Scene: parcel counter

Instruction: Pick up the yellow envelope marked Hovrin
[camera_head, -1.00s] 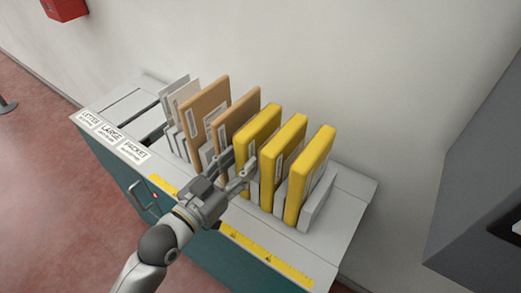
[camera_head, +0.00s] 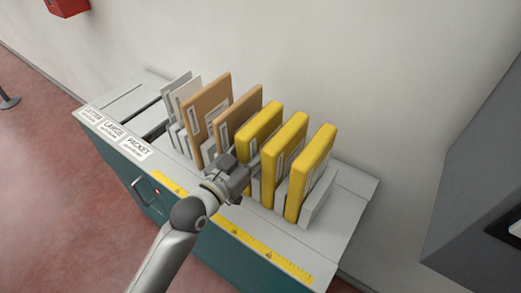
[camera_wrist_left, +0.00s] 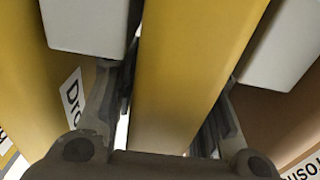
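Three padded yellow envelopes stand upright at the right end of the rack: the left one (camera_head: 262,124), the middle one (camera_head: 285,150) and the right one (camera_head: 311,168). My left gripper (camera_head: 240,165) is at the left yellow envelope, its fingers on either side. In the left wrist view this envelope (camera_wrist_left: 185,60) runs between the open fingers (camera_wrist_left: 172,95), with a gap at the left finger. Its name label is hidden. A neighbouring yellow envelope (camera_wrist_left: 30,75) shows a label beginning "Dro". I cannot read Hovrin anywhere. My right gripper is not in view.
Two brown envelopes (camera_head: 207,110) and thin white letters (camera_head: 180,90) stand left of the yellow ones. Grey dividers (camera_head: 316,208) separate the slots. The teal counter (camera_head: 200,235) carries a yellow strip (camera_head: 265,256) along its front. A wall is close behind; a grey box (camera_head: 480,180) stands right.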

